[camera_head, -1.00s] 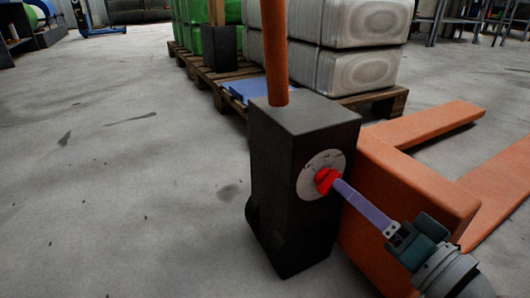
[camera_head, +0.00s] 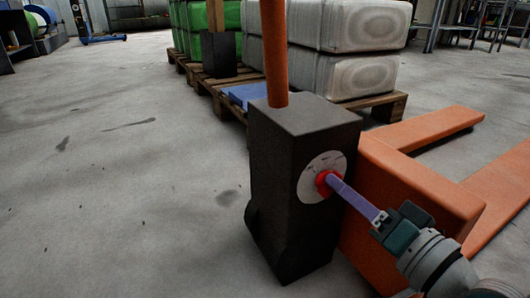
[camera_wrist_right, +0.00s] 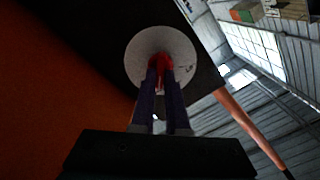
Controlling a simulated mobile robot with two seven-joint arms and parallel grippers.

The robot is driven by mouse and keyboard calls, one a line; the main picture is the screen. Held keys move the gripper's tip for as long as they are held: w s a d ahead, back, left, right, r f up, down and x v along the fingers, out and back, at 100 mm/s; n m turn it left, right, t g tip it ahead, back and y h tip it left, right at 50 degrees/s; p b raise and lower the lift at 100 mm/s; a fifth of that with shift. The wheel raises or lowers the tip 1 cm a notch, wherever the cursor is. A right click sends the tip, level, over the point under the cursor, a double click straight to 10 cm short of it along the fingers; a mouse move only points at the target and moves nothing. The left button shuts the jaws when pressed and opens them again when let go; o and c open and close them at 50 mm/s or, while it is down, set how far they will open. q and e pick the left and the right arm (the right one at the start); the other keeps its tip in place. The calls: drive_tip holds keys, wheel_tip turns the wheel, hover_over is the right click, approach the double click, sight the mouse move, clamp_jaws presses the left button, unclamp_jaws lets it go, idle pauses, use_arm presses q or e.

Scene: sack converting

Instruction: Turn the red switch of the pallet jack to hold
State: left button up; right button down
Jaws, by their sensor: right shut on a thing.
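The red switch (camera_head: 323,183) sits on a round pale dial (camera_head: 310,190) on the side of the pallet jack's black housing (camera_head: 288,215). My right gripper (camera_head: 332,184) comes in from the lower right, its long purple fingers shut on the red switch. In the right wrist view the red switch (camera_wrist_right: 161,66) shows between the two finger ends, in front of the dial (camera_wrist_right: 138,52). The fingers hide part of the switch, and the dial's marks are too small to read. My left gripper is out of view.
The jack's orange handle (camera_head: 275,50) rises from the housing, and its orange forks (camera_head: 425,130) lie to the right. Behind stand a wooden pallet (camera_head: 370,104) with white sacks (camera_head: 350,72) and green sacks (camera_head: 196,32). The floor at left is clear.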

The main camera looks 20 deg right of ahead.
idle(0.6)
drive_tip(key=n+p, duration=0.1)
drive_tip(key=n, duration=0.2)
drive_tip(key=n+p, duration=0.1)
drive_tip(key=n, duration=0.1)
drive_tip(key=n+p, duration=0.2)
drive_tip(key=n, duration=0.1)
drive_tip(key=shift+a+r+n, duration=0.15)
drive_tip(key=shift+a+n, duration=0.1)
drive_tip(key=shift+n, duration=0.05)
idle(0.3)
drive_tip(key=c, duration=0.9)
unclamp_jaws()
drive_tip(key=shift+s, duration=0.1)
